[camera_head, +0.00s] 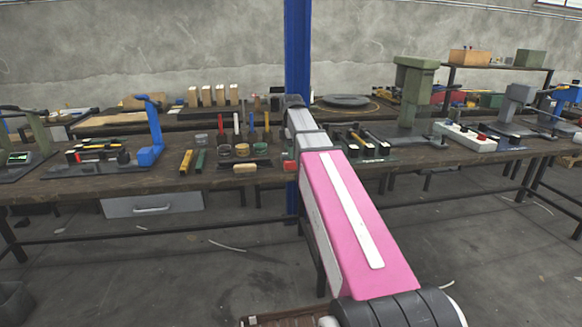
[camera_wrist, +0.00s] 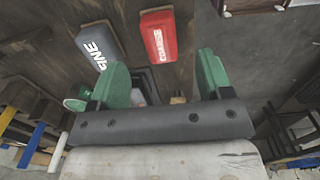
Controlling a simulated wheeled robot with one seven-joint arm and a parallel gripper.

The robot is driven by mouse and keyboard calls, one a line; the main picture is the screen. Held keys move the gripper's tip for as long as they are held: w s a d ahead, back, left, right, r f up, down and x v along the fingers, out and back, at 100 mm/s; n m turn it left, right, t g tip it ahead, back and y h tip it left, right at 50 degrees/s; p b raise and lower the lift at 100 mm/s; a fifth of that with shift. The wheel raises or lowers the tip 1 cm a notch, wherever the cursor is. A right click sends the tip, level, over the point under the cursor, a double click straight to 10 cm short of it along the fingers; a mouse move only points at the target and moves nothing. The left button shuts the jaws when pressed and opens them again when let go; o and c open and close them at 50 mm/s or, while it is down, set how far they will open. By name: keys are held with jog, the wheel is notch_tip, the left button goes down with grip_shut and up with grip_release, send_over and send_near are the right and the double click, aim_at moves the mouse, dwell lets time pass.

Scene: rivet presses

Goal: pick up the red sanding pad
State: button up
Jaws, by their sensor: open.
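The red sanding pad (camera_wrist: 158,37) is a small red block with white lettering, lying on the brown tabletop in the wrist view. It appears beyond my gripper (camera_wrist: 162,72), roughly in line with the gap between its two green fingers. The fingers are apart, with nothing visibly held between them. In the head view a small red block (camera_head: 289,167), likely the same pad, shows at the bench's front edge, partly covered by my pink arm. My gripper is hidden behind the arm there.
A dark grey block (camera_wrist: 101,46) with white lettering lies left of the pad. A bench edge runs close to the pad's right. On the bench (camera_head: 60,190), coloured bars (camera_head: 186,160), small cups (camera_head: 241,150) and a tan block (camera_head: 245,168) stand left of my arm; a tool tray (camera_head: 362,145) is right.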

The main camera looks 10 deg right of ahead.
aim_at(291, 162)
jog(key=shift+f, duration=3.15)
jog(key=c, duration=1)
